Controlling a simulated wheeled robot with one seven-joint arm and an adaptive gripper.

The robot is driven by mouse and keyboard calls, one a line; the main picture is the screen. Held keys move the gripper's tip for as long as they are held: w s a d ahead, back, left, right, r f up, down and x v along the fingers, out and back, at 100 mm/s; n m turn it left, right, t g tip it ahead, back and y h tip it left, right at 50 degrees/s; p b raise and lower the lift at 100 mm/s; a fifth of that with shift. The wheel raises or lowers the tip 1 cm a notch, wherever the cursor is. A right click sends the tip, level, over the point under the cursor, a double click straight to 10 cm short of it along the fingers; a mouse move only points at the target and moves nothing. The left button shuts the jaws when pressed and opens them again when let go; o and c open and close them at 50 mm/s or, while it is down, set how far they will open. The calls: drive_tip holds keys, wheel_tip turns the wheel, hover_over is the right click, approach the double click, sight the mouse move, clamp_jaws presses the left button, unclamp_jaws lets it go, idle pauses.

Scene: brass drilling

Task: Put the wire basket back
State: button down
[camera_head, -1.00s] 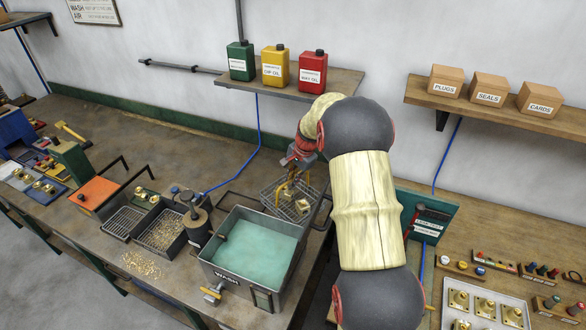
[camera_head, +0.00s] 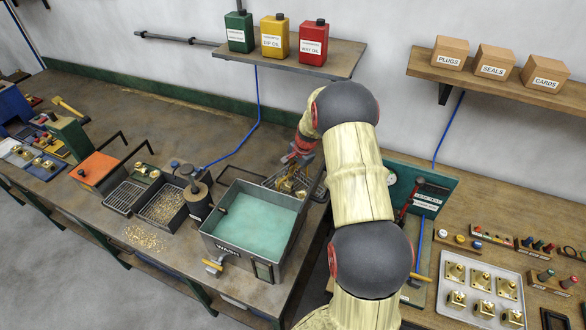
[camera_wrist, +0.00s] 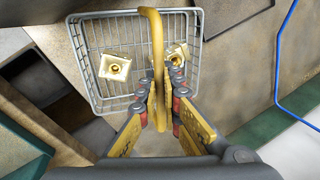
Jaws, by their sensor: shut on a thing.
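The wire basket (camera_head: 318,190) is a grey mesh basket just behind the wash tank (camera_head: 225,250), partly hidden by its back rim and by my arm. In the wrist view the basket (camera_wrist: 88,40) hangs below my gripper (camera_wrist: 161,92) and holds two square brass parts, one at the left (camera_wrist: 115,65) and one at the right (camera_wrist: 177,55). My gripper (camera_head: 299,165) is shut on the basket's yellow handle (camera_wrist: 155,25). I cannot tell whether the basket's bottom touches the bench.
The tank holds greenish liquid. A dark canister (camera_head: 197,198) and a tray of chips (camera_head: 163,205) stand left of it. A shelf with green, yellow and red cans (camera_head: 313,43) is above. A blue cable (camera_head: 245,135) runs to the bench. Bare bench (camera_head: 150,120) lies behind and left.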

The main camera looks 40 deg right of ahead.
drive_tip(key=shift+w+r, duration=0.1)
drive_tip(key=shift+r, duration=0.1)
drive_tip(key=c, duration=2.5)
unclamp_jaws()
drive_tip(key=shift+f, duration=0.25)
drive_tip(key=o, duration=0.5)
